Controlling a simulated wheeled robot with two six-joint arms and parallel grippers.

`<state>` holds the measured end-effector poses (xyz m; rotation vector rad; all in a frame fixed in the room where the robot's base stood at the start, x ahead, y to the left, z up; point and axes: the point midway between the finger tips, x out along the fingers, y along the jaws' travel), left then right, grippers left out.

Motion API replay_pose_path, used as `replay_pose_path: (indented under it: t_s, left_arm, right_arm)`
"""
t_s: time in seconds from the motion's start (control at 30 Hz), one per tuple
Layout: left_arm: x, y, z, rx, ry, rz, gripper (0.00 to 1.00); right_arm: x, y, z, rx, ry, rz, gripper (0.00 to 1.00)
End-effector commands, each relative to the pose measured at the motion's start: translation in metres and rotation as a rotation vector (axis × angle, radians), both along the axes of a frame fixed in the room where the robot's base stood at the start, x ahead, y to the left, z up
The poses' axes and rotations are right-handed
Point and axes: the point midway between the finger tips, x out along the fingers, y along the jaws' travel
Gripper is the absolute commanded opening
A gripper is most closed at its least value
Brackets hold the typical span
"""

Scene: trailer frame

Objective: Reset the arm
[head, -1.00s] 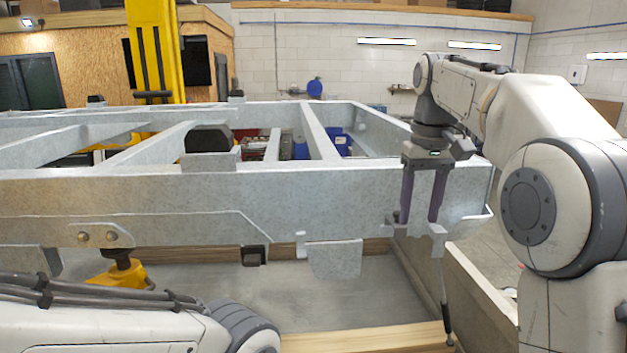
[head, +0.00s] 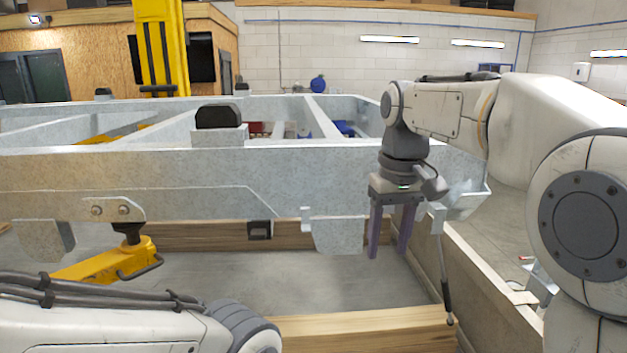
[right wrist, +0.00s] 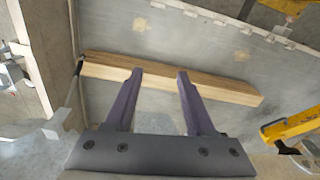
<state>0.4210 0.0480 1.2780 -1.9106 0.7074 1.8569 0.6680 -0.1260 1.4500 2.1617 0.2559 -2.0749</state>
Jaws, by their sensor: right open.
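My right gripper (head: 388,250) hangs fingers down in front of the right end of the grey trailer frame (head: 300,172). Its two purple fingers are apart with nothing between them. The right wrist view also shows the open gripper (right wrist: 158,75), with a wooden beam (right wrist: 230,90) beyond the fingertips. My left arm crosses the lower left of the head view, and its gripper is out of the picture.
A thin dark strut (head: 443,285) hangs from the frame just right of my right gripper. A yellow jack (head: 110,262) stands under the frame at left. A wooden beam (head: 370,326) lies in front, and a low wall (head: 480,275) runs along the right.

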Motion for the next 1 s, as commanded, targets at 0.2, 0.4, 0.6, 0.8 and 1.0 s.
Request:
replay_pose_path:
  t_s: [0.2, 0.4, 0.6, 0.8, 1.0]
  left_arm:
    - [0.0, 0.0, -0.047, 0.0, 0.0, 0.001, 0.81]
    - [0.0, 0.0, -0.097, 0.0, 0.0, 0.002, 0.81]
    - [0.0, 0.0, -0.128, 0.0, 0.0, 0.003, 0.81]
    - [0.0, 0.0, -0.136, 0.0, 0.0, 0.003, 0.81]
    - [0.0, 0.0, -0.135, 0.0, 0.0, 0.003, 0.81]
  right_arm:
    - [-0.055, 0.051, -0.086, 0.018, 0.003, 0.126, 0.55]
    - [-0.144, 0.086, -0.196, 0.038, 0.007, 0.278, 0.55]
    - [-0.218, 0.086, -0.278, 0.049, 0.011, 0.384, 0.55]
    - [-0.245, 0.08, -0.306, 0.053, 0.011, 0.421, 0.55]
    - [-0.247, 0.079, -0.306, 0.052, 0.013, 0.422, 0.55]
